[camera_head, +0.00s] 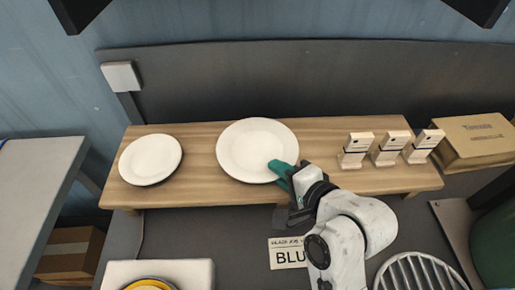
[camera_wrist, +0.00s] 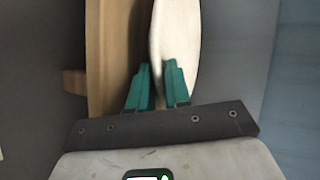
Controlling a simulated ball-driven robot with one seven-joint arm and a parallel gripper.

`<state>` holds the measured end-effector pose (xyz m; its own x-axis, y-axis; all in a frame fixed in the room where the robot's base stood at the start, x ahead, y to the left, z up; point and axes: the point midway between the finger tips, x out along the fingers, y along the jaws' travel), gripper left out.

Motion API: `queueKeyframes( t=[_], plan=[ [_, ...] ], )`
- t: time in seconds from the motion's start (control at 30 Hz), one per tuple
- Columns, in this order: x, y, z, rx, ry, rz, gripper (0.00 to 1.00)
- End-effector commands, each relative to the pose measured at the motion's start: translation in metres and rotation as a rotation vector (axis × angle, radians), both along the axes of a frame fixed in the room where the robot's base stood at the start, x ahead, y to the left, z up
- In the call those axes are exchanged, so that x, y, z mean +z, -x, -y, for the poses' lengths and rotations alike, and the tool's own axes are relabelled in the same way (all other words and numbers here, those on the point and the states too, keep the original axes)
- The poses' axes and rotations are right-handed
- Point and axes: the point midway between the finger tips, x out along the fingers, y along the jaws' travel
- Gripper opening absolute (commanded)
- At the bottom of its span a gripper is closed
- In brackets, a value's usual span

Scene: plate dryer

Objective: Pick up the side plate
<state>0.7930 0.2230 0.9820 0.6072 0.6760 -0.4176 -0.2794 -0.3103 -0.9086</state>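Two round white plates are at the wooden shelf: a smaller one (camera_head: 150,159) lying at the left end and a larger one (camera_head: 252,148) at the middle. Which one is the side plate is not marked. My gripper (camera_head: 279,172) has teal fingers at the larger plate's front right rim. In the wrist view my gripper (camera_wrist: 158,75) has a finger on each side of the rim of this plate (camera_wrist: 180,35) and looks shut on it. A dark gap shows between this plate and the wooden board, so it appears raised off the shelf.
The wooden shelf (camera_head: 200,190) holds several domino-like blocks (camera_head: 387,148) at its right end. A cardboard box (camera_head: 478,140) stands farther right. A round grey rack (camera_head: 418,272) and a white block with a yellow-rimmed dish (camera_head: 150,284) are in front. A grey wall is behind.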

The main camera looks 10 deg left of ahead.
Motion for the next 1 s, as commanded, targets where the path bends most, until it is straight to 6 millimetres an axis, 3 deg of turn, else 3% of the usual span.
queueKeyframes(
  t=[0.27, 0.43, 1.0],
  plan=[
    [-0.0011, -0.0015, -0.0017, 0.000, 0.000, 0.000, 0.17],
    [-0.0011, -0.0014, -0.0016, 0.000, 0.000, 0.000, 0.01],
    [-0.0004, -0.0015, -0.0014, 0.000, 0.001, 0.001, 0.00]
  ],
)
